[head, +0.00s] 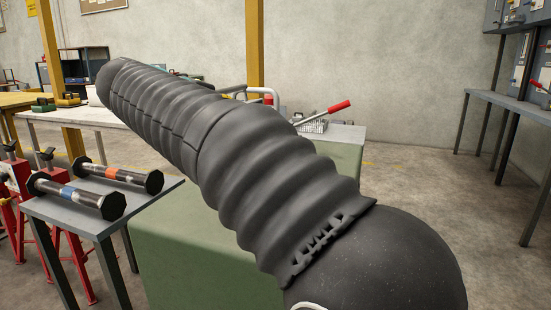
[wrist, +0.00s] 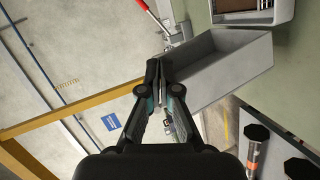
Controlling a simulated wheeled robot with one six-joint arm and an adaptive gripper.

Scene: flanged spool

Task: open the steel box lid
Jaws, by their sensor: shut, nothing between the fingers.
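My gripper (wrist: 157,78) is shut and empty in the wrist view. Its fingertips are at the left end of a pale grey, box-shaped steel piece (wrist: 228,62); I cannot tell whether they touch it. Whether this piece is the box's lid or its body is unclear. Just above it, cut off by the top edge, is a light-rimmed tray or box (wrist: 283,11) with brown contents showing. In the head view my black-sleeved arm crosses the middle and hides my gripper and most of the green bench (head: 190,255). No steel box is clearly seen there.
Two black-flanged spools, one with a blue band (head: 75,194) and one with an orange band (head: 118,175), lie on a grey side table (head: 88,224). Floor at right is clear.

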